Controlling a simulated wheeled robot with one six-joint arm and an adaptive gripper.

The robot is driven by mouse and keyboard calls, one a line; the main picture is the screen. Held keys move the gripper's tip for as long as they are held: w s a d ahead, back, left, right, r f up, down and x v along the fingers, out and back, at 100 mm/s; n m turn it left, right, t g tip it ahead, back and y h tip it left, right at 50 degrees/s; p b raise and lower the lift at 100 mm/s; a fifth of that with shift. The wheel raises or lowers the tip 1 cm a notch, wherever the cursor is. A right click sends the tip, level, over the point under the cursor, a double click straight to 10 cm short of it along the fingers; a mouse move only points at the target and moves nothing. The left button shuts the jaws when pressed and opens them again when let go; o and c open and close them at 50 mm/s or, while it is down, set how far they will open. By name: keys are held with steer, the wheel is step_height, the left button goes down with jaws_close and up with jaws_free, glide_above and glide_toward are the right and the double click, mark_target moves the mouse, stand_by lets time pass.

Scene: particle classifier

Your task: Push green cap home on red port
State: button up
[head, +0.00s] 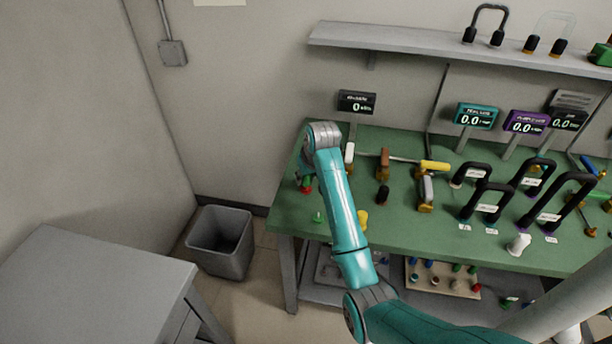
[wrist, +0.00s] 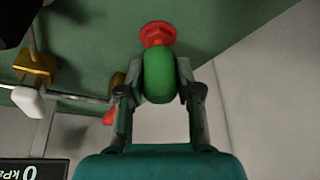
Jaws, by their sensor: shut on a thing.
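The green cap (wrist: 159,78) is between the two fingers of my gripper (wrist: 162,70) in the wrist view, which are shut on it. The red port (wrist: 158,32) is just beyond the cap, roughly in line with it, with its flange against the green bench. The cap's far end meets or overlaps the port's red neck in this view; I cannot tell how far the cap is on. In the head view, the red port (head: 306,189) shows small at the bench's left end, beside my gripper, which is partly hidden by my arm.
In the wrist view, a yellow block (wrist: 36,63), a white handle (wrist: 28,101) and a metal rod are to the left. A gauge display (head: 356,102) stands at the bench's back. A green peg (head: 318,217) is on the bench (head: 400,232). A grey bin (head: 221,241) stands left.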

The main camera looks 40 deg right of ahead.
steer(key=shift+f, duration=0.75)
steer(key=o, duration=1.1)
steer(key=shift+r, duration=0.1)
steer(key=v, duration=0.7)
steer(key=shift+r, duration=0.15)
steer(key=shift+s, duration=0.15)
